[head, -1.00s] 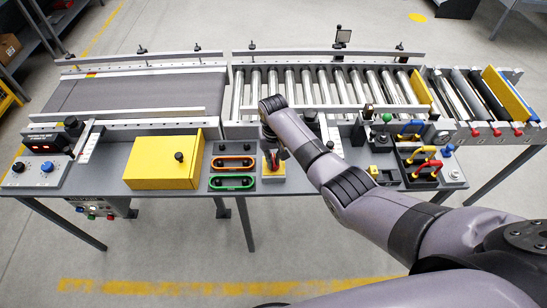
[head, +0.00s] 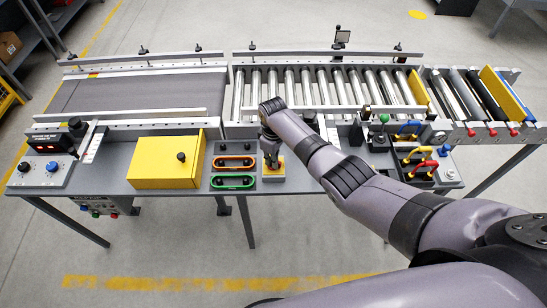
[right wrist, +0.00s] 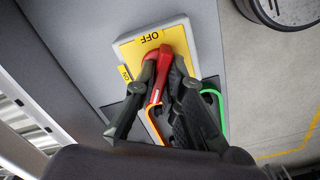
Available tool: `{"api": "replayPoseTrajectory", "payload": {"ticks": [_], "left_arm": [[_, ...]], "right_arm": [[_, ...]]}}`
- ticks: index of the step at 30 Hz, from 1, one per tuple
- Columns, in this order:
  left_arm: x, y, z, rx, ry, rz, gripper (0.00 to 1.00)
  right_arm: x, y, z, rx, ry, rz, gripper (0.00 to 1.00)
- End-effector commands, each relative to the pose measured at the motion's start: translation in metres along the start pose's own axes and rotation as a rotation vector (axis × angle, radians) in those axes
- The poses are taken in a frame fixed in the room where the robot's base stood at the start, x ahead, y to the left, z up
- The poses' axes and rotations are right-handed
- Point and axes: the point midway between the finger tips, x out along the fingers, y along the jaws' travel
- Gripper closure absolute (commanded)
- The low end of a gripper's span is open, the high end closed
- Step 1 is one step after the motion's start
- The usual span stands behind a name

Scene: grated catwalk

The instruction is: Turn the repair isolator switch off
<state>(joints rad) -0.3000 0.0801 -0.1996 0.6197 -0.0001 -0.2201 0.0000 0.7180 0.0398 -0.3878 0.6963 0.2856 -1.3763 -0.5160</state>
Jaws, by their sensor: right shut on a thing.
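The repair isolator switch (right wrist: 138,48) fills the middle of the right wrist view as a light plate with a yellow face. It carries an OFF label at its top and an ON label at its left edge. Its red handle (right wrist: 166,62) lies between the fingers of my right gripper (right wrist: 165,85), which is shut on it. The red end lies close below the OFF label. In the head view the switch (head: 271,177) sits on the bench front, with my right gripper (head: 270,160) over it, hiding the handle. My left gripper is not in view.
Two oval frames, orange (head: 234,162) and green (head: 233,182), stand just left of the switch. A yellow box (head: 166,160) is further left. Red and yellow padlock-like shackles (head: 420,165) stand at the right. The roller conveyor (head: 320,88) runs behind.

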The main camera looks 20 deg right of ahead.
Motion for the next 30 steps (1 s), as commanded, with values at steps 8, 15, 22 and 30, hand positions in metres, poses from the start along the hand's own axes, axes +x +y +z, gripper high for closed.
{"api": "replayPoseTrajectory", "payload": {"ticks": [8, 15, 22, 30], "left_arm": [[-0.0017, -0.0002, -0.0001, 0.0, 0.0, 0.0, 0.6], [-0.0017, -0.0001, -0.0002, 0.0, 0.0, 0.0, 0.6], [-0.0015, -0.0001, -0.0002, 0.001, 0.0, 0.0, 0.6], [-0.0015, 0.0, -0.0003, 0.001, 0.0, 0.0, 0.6]], "right_arm": [[-0.0012, 0.0009, -0.0011, -0.253, 0.003, 0.003, 1.0], [-0.0011, 0.0009, -0.0012, -0.425, 0.003, 0.003, 1.0], [-0.0011, 0.001, -0.0011, -0.527, 0.003, 0.003, 1.0], [-0.0012, 0.0008, -0.0012, -0.571, 0.003, 0.003, 1.0]]}}
